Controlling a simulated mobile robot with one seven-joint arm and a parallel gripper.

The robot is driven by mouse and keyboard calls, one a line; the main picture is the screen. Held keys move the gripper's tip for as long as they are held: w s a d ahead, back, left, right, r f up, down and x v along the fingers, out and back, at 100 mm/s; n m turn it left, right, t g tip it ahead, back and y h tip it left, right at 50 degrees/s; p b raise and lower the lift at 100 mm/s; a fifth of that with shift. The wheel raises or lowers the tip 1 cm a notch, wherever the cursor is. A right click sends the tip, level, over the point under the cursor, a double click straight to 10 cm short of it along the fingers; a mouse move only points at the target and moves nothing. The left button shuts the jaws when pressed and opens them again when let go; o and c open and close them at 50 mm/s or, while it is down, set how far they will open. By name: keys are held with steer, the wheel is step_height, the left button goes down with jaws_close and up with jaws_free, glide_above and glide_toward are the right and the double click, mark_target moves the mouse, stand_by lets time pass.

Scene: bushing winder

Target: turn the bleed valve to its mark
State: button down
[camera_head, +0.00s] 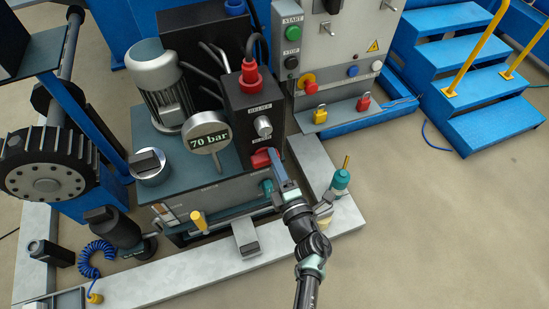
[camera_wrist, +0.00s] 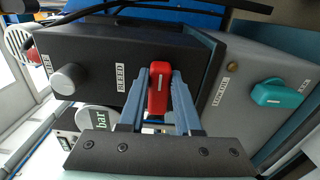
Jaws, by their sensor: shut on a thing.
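The bleed valve is a red handle (camera_wrist: 159,88) with a white line on it, on the front of a black box (camera_head: 240,100) below a grey knob (camera_head: 263,127). A "BLEED" label sits beside it in the wrist view. The red handle also shows in the head view (camera_head: 263,158). My gripper (camera_wrist: 160,90) is shut on the red handle, with one blue finger on each side of it. The mark for the valve cannot be made out. A gauge (camera_head: 208,140) reading 70 bar stands to the left.
A teal handle (camera_wrist: 278,92) with a label sits on a grey face beside the black box. A red plug (camera_head: 250,75) and cable top the box. A green-topped oil can (camera_head: 341,180) stands right of my arm. Open floor lies at the right.

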steer(key=shift+m, duration=0.3)
steer(key=c, duration=0.6)
jaws_free()
steer(key=p+v, duration=0.4)
steer(key=v, duration=0.9)
